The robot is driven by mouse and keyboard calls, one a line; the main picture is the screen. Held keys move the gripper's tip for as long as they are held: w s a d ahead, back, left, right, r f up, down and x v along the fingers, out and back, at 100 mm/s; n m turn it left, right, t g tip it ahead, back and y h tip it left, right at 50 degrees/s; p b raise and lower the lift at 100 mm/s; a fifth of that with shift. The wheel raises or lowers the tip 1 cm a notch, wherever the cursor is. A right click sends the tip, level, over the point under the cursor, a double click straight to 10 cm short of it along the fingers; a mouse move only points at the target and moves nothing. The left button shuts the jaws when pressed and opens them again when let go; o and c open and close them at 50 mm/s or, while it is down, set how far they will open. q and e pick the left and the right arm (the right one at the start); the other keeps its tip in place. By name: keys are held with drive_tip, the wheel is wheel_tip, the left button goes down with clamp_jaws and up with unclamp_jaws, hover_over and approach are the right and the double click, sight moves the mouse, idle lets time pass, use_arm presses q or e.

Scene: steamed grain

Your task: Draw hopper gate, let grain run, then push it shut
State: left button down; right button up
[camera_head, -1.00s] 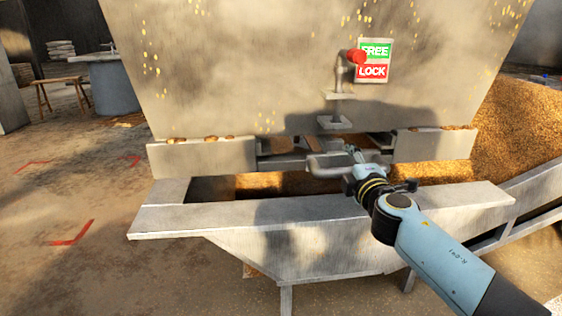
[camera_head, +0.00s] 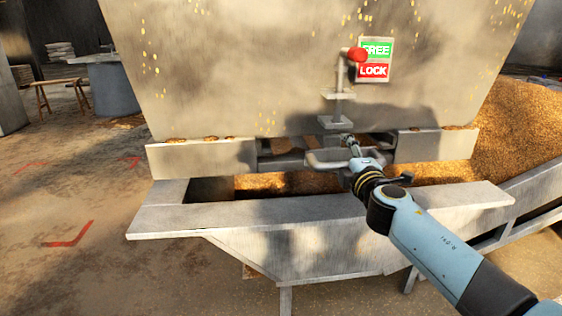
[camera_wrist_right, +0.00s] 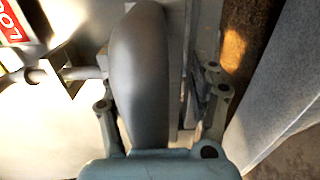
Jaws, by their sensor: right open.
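The gate's grey pull handle (camera_head: 318,160) juts out under the hopper (camera_head: 250,70), above the trough (camera_head: 165,220). In the right wrist view the thick rounded handle bar (camera_wrist_right: 143,70) lies between the spread fingers of my right gripper (camera_wrist_right: 158,88). In the head view my right gripper (camera_head: 349,143) is at the handle's right side; its fingers are small and partly hidden. It is open, not closed on the bar. A lever with a red knob (camera_head: 357,55) stands beside the FREE/LOCK sign (camera_head: 375,60), its knob near the FREE level. My left gripper is out of view.
Golden grain (camera_head: 285,184) shows in the trough below the gate. A large grain heap (camera_head: 520,125) lies at the right. Grey side blocks (camera_head: 203,158) flank the gate opening. The floor at left is open, with red corner marks (camera_head: 70,235).

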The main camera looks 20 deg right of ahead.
drive_tip(key=shift+w+r, duration=0.1)
drive_tip(key=shift+r, duration=0.2)
drive_tip(key=shift+s+a+f, duration=0.1)
drive_tip(key=shift+s, duration=0.15)
drive_tip(key=v, duration=1.2)
drive_tip(key=s+f+m+g, duration=0.25)
drive_tip(key=s+f, duration=0.35)
drive_tip(key=f, duration=0.5)
drive_tip(key=s+f+m+g, duration=0.1)
drive_tip(key=s+f+g, duration=0.4)
drive_tip(key=f, duration=0.7)
drive_tip(key=s+f+m+g, duration=0.2)
drive_tip(key=s+f, duration=0.4)
drive_tip(key=f, duration=0.5)
drive_tip(key=s+a+f+m+g+y, duration=0.1)
drive_tip(key=s+f, duration=0.4)
drive_tip(key=s, duration=0.6)
drive_tip(key=s+a+f+m+g+y, duration=0.1)
drive_tip(key=s+f+m+g, duration=0.3)
drive_tip(key=s, duration=0.7)
drive_tip(key=s+a+f+m+g+y, duration=0.1)
drive_tip(key=s+f+m+g, duration=0.1)
drive_tip(key=s+f+m, duration=0.2)
drive_tip(key=s+f, duration=0.3)
drive_tip(key=s, duration=0.4)
drive_tip(key=shift+s+a+g, duration=0.2)
drive_tip(key=shift+s+g, duration=0.15)
drive_tip(key=shift+s, duration=0.05)
